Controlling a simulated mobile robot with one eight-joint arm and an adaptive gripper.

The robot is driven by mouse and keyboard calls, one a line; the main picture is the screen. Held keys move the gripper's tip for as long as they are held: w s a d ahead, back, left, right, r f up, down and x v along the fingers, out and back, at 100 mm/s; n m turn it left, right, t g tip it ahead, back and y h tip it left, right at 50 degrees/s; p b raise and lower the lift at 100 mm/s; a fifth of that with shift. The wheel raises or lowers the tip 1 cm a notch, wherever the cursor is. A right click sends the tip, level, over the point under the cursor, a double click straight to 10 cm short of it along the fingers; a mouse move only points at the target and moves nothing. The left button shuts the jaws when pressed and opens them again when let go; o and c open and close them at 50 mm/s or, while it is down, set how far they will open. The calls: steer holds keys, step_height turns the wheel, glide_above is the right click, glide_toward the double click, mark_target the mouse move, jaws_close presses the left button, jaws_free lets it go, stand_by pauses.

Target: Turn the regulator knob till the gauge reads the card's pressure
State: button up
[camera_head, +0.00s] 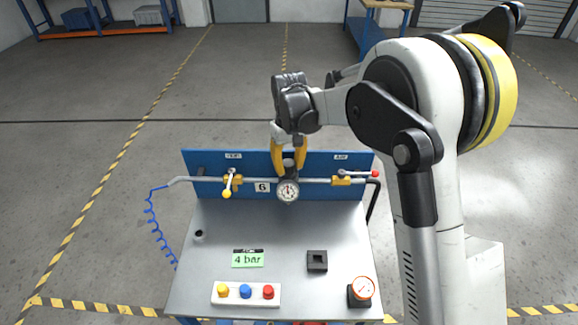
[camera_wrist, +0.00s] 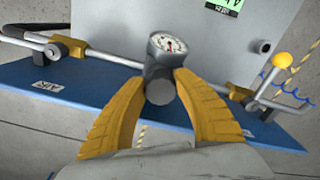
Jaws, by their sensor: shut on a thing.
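The regulator knob (camera_wrist: 160,88) is a grey cylinder on the pipe, behind the round white-faced gauge (camera_head: 288,191). The gauge also shows in the wrist view (camera_wrist: 168,43); its needle is too small to read surely. My gripper (camera_head: 288,165) is shut on the knob from above, with one yellow finger on each side. The fingers show in the wrist view (camera_wrist: 160,95), touching the knob's sides. The green card (camera_head: 247,259) reads "4 bar" and lies on the bench top.
The grey bench (camera_head: 290,232) holds a button box (camera_head: 246,293), a black square block (camera_head: 317,261) and an orange-rimmed dial (camera_head: 362,289). A blue backboard (camera_head: 210,160) stands behind the pipe.

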mark_target(289, 163)
steer(key=shift+m, duration=0.6)
steer(key=o, duration=1.2)
steer(key=shift+c, duration=0.2)
step_height(289, 163, up, 12)
